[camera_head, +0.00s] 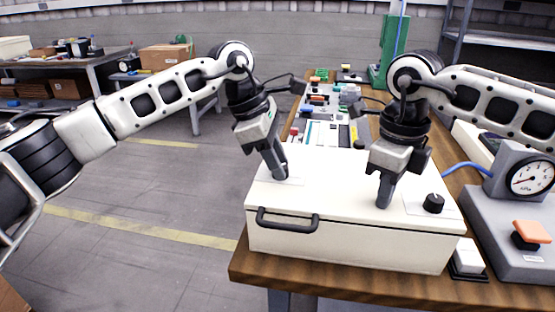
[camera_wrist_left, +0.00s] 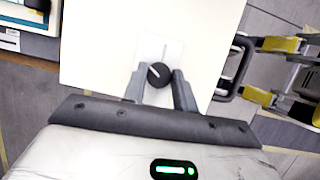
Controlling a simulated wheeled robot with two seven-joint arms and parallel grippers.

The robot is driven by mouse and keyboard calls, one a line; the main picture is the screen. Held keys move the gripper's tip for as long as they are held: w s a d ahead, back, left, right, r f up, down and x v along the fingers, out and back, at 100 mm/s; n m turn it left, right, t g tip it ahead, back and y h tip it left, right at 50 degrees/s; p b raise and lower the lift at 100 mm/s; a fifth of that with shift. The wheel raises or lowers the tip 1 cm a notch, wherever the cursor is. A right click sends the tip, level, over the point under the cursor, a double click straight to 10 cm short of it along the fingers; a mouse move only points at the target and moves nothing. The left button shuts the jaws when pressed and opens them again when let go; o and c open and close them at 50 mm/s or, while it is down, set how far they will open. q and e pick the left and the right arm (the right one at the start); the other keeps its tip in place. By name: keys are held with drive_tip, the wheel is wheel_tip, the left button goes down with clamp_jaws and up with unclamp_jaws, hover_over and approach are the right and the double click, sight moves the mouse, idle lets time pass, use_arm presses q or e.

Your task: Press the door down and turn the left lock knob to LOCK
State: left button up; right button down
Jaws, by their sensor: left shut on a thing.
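The white door (camera_head: 340,185) is the flat lid of a box on the wooden bench, and it looks closed. The left lock knob (camera_wrist_left: 158,74) is black and round with a white pointer line, on a pale plate. My left gripper (camera_head: 281,175) is over it; in the left wrist view its fingers (camera_wrist_left: 157,80) are on either side of the knob, shut on it. In the head view the gripper hides the knob. My right gripper (camera_head: 384,204) points down with its fingers together, tips at the lid's surface. The right lock knob (camera_head: 433,203) is free beside it.
A black handle (camera_head: 287,221) is on the box's front. A pressure gauge (camera_head: 532,177) and a device with an orange button (camera_head: 532,231) stand on the right. Several parts lie on the bench behind the box. Open floor (camera_head: 150,240) lies left.

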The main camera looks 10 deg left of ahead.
use_arm(q)
drive_tip(key=m+g, duration=0.1)
drive_tip(key=m, duration=0.1)
drive_tip(key=m+g, duration=0.1)
drive_tip(key=m, duration=0.2)
drive_tip(key=shift+w+d+r+m, duration=0.1)
drive_tip(key=shift+m, duration=0.2)
use_arm(e)
drive_tip(key=shift+f, duration=0.2)
use_arm(q)
drive_tip(key=m+g, duration=0.1)
drive_tip(key=m, duration=0.2)
drive_tip(key=m+g+y, duration=0.1)
drive_tip(key=m, duration=0.2)
drive_tip(key=shift+w+y, duration=0.1)
drive_tip(key=shift+y, duration=0.2)
drive_tip(key=o, duration=1)
wheel_tip(320, 180, up, 10)
use_arm(e)
drive_tip(key=shift+r, duration=0.15)
